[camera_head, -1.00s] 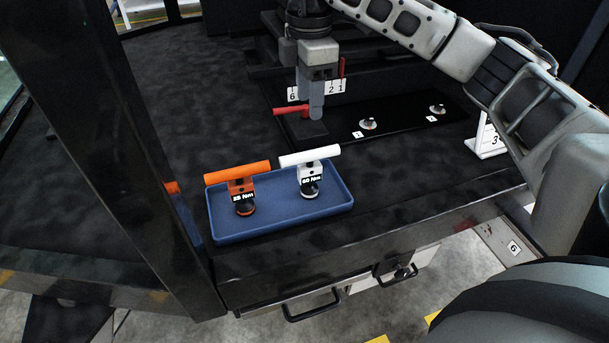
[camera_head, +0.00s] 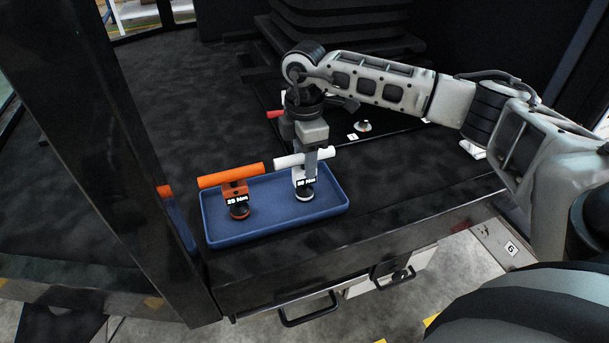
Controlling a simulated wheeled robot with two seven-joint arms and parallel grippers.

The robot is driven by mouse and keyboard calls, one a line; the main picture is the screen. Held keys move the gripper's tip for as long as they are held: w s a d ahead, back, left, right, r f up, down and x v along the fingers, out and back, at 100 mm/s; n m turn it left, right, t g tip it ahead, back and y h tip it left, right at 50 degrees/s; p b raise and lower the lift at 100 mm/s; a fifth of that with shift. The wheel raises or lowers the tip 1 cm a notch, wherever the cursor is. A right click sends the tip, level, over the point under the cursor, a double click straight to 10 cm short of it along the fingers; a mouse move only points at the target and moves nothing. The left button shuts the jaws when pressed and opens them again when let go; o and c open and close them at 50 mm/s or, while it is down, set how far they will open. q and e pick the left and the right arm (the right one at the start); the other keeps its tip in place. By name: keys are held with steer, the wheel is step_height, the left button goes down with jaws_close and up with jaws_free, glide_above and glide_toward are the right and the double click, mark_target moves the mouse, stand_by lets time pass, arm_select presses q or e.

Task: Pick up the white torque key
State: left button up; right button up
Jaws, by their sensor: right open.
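The white torque key (camera_head: 288,160) stands upright in the right part of the blue tray (camera_head: 272,229), with a T-shaped white handle, a labelled body and a dark round foot. My right gripper (camera_head: 311,165) is open and points down at the white key. One finger shows in front of the right half of its handle; the other finger is hidden. I cannot tell whether the fingers touch the key. My left gripper is not in view.
An orange torque key (camera_head: 235,184) stands in the same tray, just left of the white one. A red handle (camera_head: 274,114) shows partly behind my right gripper. A dark post (camera_head: 110,150) rises at the left. The bench is clear right of the tray.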

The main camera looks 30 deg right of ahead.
steer(key=shift+f, duration=0.1)
jaws_close()
